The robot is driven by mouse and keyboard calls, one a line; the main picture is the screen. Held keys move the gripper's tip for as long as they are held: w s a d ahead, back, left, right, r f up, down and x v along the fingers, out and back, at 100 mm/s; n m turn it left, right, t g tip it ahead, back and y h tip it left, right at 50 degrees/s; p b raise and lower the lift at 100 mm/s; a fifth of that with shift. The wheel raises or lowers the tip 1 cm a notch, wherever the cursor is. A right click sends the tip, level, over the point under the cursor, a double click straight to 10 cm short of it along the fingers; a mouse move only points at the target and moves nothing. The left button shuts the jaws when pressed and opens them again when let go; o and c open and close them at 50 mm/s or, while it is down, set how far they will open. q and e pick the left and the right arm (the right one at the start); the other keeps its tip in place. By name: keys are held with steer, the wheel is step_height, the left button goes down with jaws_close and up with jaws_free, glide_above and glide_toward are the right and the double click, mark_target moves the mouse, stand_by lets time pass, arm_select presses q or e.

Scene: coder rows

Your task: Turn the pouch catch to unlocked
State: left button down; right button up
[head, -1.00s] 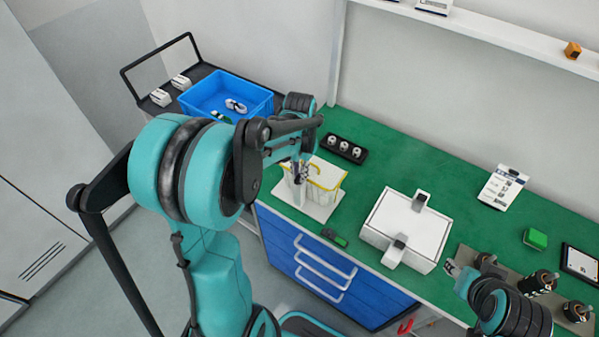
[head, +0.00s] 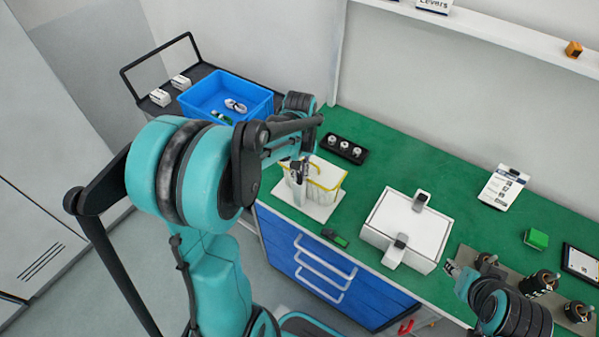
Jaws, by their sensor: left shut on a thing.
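The pouch (head: 326,184) is a pale, box-shaped bag with yellow trim, standing on a white plate (head: 318,212) at the left end of the green bench. My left gripper (head: 299,177) is at the pouch's left front side, shut on a small part there, which I take to be the catch. The fingers hide the catch, so its position cannot be read. My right gripper (head: 453,268) is at the lower right, away from the pouch; its jaws are too small to judge.
A white box (head: 405,232) with two grey clips stands right of the pouch. A blue bin (head: 225,92) sits on the cart at left. Dark cylinders (head: 541,282) stand at right.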

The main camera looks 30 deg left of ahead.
mark_target(300, 176)
arm_select(q)
steer(key=n, duration=0.5)
steer(key=shift+n, duration=2.4)
steer(key=c, duration=1.6)
jaws_free()
steer(key=shift+o, duration=0.2)
step_height(300, 176, up, 12)
